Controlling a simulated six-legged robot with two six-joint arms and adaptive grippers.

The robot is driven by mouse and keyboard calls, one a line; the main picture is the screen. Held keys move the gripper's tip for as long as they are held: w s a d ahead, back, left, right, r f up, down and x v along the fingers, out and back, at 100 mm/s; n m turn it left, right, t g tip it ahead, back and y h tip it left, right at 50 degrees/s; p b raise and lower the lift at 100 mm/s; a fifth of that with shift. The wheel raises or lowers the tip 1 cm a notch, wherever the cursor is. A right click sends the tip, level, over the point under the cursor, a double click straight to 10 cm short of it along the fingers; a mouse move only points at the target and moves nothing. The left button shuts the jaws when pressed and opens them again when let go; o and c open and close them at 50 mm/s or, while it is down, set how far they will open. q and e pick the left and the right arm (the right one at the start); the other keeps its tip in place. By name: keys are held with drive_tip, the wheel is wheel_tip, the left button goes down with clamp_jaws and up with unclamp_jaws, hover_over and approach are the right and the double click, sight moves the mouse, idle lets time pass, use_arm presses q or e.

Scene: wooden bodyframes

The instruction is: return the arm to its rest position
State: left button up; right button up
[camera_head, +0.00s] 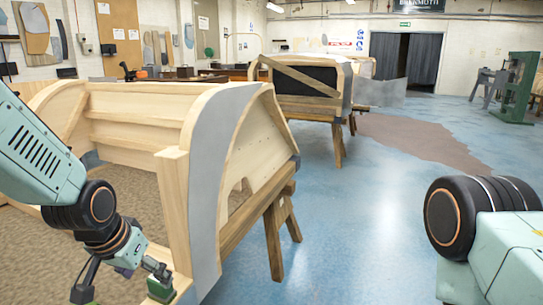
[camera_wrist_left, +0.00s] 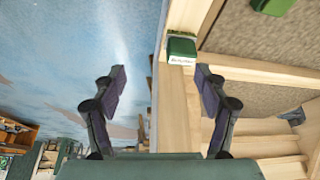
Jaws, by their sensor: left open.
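My left arm comes in from the left in the head view and bends downward. My left gripper (camera_head: 121,284) hangs at the bottom edge, in front of the near wooden bodyframe (camera_head: 174,205). In the left wrist view the gripper (camera_wrist_left: 158,82) has its two dark fingers wide apart, with nothing between them. A bodyframe beam (camera_wrist_left: 178,110) shows beyond the fingers, with a small green box (camera_wrist_left: 181,47) on it. I cannot tell how far the fingers are from the wood. Part of my right arm shows at the lower right in the head view; its gripper is out of view.
The near bodyframe's grey curved edge (camera_head: 208,150) stands close beside my left arm. A wooden trestle (camera_head: 277,235) supports it. A second bodyframe (camera_head: 308,80) stands farther back. The blue floor (camera_head: 350,220) is clear between the near frame and my right arm. A green machine (camera_head: 516,85) stands far right.

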use_arm(q)
drive_tip(key=s+d+f+n, duration=0.1)
drive_tip(key=s+f, duration=0.4)
drive_tip(key=f, duration=0.3)
drive_tip(key=s+d+f+n, duration=0.1)
drive_tip(key=s+f+n, duration=0.1)
drive_tip(key=s+f, duration=0.45)
drive_tip(key=s+f+g, duration=0.2)
drive_tip(key=s+f, duration=0.3)
drive_tip(key=s, duration=0.5)
drive_tip(key=s+f+g+y, duration=0.1)
drive_tip(key=s+f+g, duration=0.1)
drive_tip(key=s+f, duration=0.4)
drive_tip(key=s, duration=0.3)
drive_tip(key=shift+s+a+f, duration=0.2)
drive_tip(key=shift+s+f, duration=0.05)
drive_tip(key=shift+s, duration=0.15)
drive_tip(key=shift+w, duration=0.1)
